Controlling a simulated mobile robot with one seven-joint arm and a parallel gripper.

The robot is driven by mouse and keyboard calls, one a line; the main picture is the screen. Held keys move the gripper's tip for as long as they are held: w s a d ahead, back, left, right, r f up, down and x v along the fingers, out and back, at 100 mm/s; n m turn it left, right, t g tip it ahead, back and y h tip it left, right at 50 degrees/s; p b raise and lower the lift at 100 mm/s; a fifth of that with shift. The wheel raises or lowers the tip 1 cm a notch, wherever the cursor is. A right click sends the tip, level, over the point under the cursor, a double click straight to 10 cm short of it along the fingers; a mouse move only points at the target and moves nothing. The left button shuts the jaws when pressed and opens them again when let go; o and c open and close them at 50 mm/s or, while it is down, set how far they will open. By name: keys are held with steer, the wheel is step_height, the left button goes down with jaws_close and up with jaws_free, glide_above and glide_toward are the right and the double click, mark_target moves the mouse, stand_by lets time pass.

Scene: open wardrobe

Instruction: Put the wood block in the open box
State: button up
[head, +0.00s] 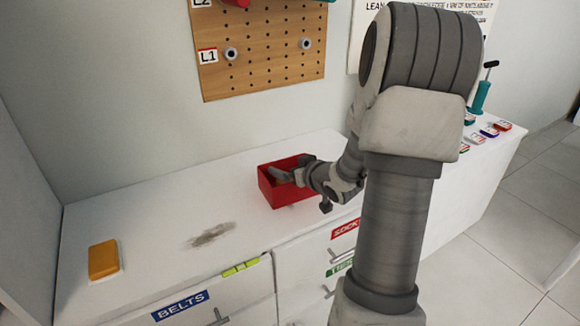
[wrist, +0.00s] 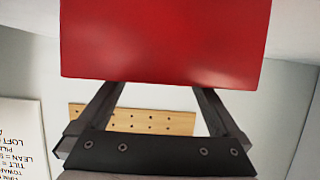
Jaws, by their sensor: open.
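The red open box (head: 284,196) stands on the white cabinet top, near its middle, in the head view. My gripper (head: 281,174) reaches in from the right, with its end at the box opening. In the wrist view, a large red surface (wrist: 165,40), which looks like the box wall, hides the fingertips. The fingers are spread apart, and I see nothing held between their visible parts. I cannot make out a clear wood block. An orange block-like object (head: 103,260) lies at the left of the cabinet top; I cannot tell its material.
A pegboard (head: 265,60) hangs on the wall behind. Small yellow-green pieces (head: 240,268) sit at the front edge above labelled drawers (head: 180,306). The top between orange object and box is clear, apart from a dark smudge.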

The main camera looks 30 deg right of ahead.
steer(key=shift+r, duration=0.4)
steer(key=p+v, duration=0.4)
steer(key=v, duration=0.8)
steer(key=shift+r, duration=0.1)
